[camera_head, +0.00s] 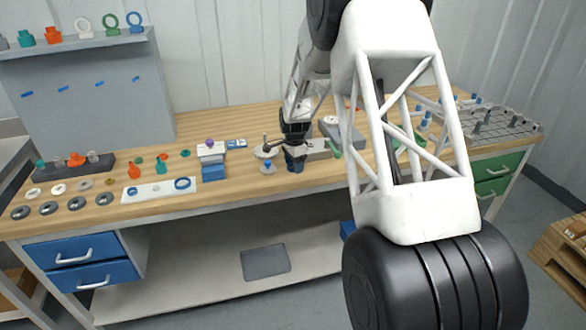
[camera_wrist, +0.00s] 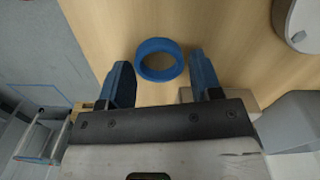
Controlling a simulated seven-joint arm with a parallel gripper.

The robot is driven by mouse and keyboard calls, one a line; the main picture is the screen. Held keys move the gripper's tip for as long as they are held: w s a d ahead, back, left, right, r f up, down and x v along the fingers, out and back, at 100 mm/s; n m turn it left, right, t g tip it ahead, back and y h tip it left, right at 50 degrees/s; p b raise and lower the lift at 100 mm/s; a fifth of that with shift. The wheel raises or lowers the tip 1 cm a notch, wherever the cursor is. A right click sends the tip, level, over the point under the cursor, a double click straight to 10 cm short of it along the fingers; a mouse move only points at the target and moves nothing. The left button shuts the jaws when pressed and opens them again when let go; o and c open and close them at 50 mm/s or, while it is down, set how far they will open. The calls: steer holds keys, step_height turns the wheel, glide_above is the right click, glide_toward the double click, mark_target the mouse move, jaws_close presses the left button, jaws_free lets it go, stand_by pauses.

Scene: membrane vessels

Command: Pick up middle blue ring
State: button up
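In the wrist view a blue ring (camera_wrist: 159,76) shows above the wooden tabletop, with wood visible through its hole. My gripper (camera_wrist: 161,62) is open, with one dark blue finger on each side of the ring and a narrow gap at each side. I cannot tell how high the fingertips are above the table. In the head view my gripper (camera_head: 295,168) points down near the middle of the bench, and I cannot make out this ring there. A smaller blue ring (camera_head: 127,191) and a larger blue ring (camera_head: 176,185) lie on a white board (camera_head: 150,196) at the left.
A white and blue block stack (camera_head: 213,172) stands left of my gripper. A grey-white machine (camera_head: 341,133) stands to its right. A wire rack (camera_head: 505,122) is at the far right. Several dark discs (camera_head: 48,208) line the front left edge.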

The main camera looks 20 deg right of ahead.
steer(key=c, duration=0.6)
steer(key=shift+r, duration=0.15)
steer(key=shift+r, duration=1.55)
steer(key=s+a+r, duration=0.1)
steer(key=s, duration=1.5)
steer(key=shift+a+r, duration=0.25)
steer(key=shift+r, duration=0.05)
steer(key=shift+r, duration=0.1)
steer(key=shift+r, duration=1.9)
steer(key=shift+w, duration=0.15)
